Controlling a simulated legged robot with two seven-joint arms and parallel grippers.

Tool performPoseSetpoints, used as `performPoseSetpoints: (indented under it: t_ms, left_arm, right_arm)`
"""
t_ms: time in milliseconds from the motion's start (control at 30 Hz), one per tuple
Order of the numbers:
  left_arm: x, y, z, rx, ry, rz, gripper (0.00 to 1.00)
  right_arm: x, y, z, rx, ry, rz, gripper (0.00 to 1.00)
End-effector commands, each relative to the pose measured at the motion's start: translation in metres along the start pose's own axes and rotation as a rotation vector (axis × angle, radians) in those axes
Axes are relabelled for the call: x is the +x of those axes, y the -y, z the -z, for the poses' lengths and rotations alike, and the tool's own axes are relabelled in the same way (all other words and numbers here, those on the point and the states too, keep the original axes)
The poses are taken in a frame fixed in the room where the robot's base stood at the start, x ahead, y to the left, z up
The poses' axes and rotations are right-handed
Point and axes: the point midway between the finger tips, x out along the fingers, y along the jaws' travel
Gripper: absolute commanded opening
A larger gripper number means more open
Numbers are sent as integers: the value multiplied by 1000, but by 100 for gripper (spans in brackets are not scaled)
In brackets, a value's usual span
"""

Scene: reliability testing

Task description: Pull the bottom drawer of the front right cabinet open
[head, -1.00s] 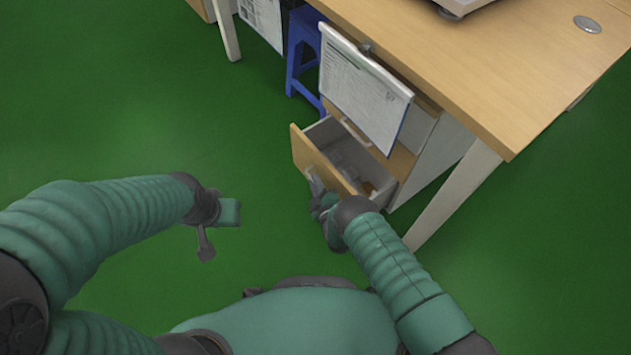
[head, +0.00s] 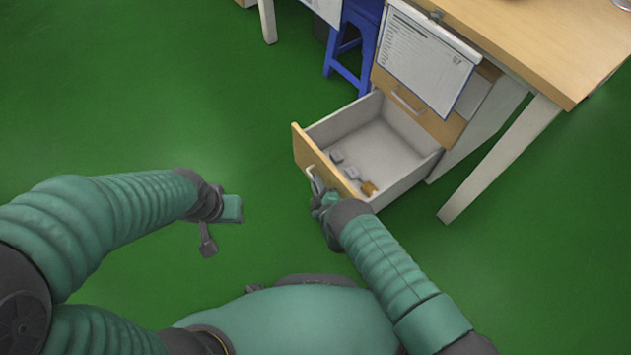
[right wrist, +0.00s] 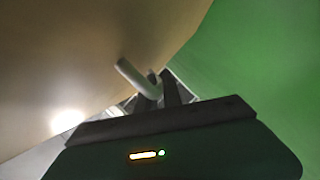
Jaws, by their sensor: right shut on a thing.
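The bottom drawer (head: 385,140) of the cabinet stands pulled well out, with its grey inside showing. Its wooden front panel (head: 328,168) faces my right arm. My right gripper (head: 316,188) is shut on the drawer handle (head: 309,171). In the right wrist view, the pale handle bar (right wrist: 138,78) lies at the dark fingers (right wrist: 168,92), beside the wooden front. My left gripper (head: 222,226) hangs over the floor to the left, away from the drawer, with its fingers apart and nothing between them.
Small grey pieces (head: 345,165) and a brown piece (head: 369,188) lie in the drawer. The upper drawer (head: 408,98) is closed, with a paper chart (head: 425,60) hanging before it. A desk leg (head: 500,158) stands right, a blue stool (head: 352,45) behind. Green floor (head: 130,110) is clear at left.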

Motion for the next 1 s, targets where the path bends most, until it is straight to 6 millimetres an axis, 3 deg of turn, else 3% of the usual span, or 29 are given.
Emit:
performPoseSetpoints:
  t_ms: [467,500,667,1000]
  left_arm:
    - [0,0,0,0,0,0,36]
    - [0,0,0,0,0,0,36]
    - [0,0,0,0,0,0,36]
    - [0,0,0,0,0,0,36]
  right_arm:
    - [-2,3,-2,-3,6,6,0]
    - [-2,3,-2,-3,6,6,11]
    - [-1,2,-1,-4,4,4,32]
    - [0,0,0,-3,2,1,32]
